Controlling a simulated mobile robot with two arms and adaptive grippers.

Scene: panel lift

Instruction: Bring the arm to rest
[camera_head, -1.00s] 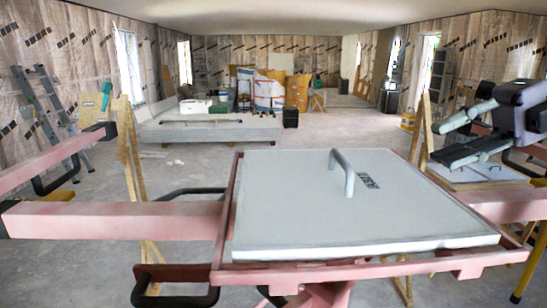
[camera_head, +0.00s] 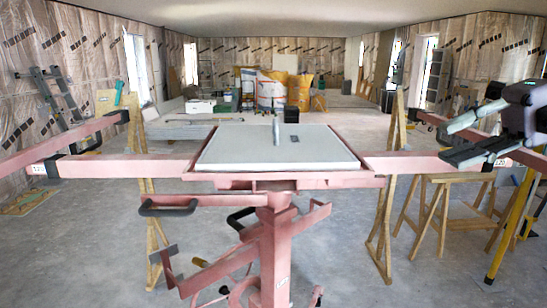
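The panel lift (camera_head: 275,240) stands in front of me, a pinkish-red frame on a central post with long side arms. A flat grey panel (camera_head: 230,153) lies level on its cradle, with a grey upright handle (camera_head: 276,131) and a small dark label on top. My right gripper (camera_head: 444,143) is at the right, its two grey fingers spread apart with nothing between them. It overlaps the lift's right arm (camera_head: 405,165) in the picture; I cannot tell whether they touch. My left gripper is not in view.
Wooden trestles (camera_head: 435,210) stand right of the lift, and a yellow pole (camera_head: 502,250) is nearer at the right. A ladder (camera_head: 55,100) leans at the left wall. Stacked boards (camera_head: 200,128) and bags (camera_head: 272,88) stand farther back. Open concrete floor lies between.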

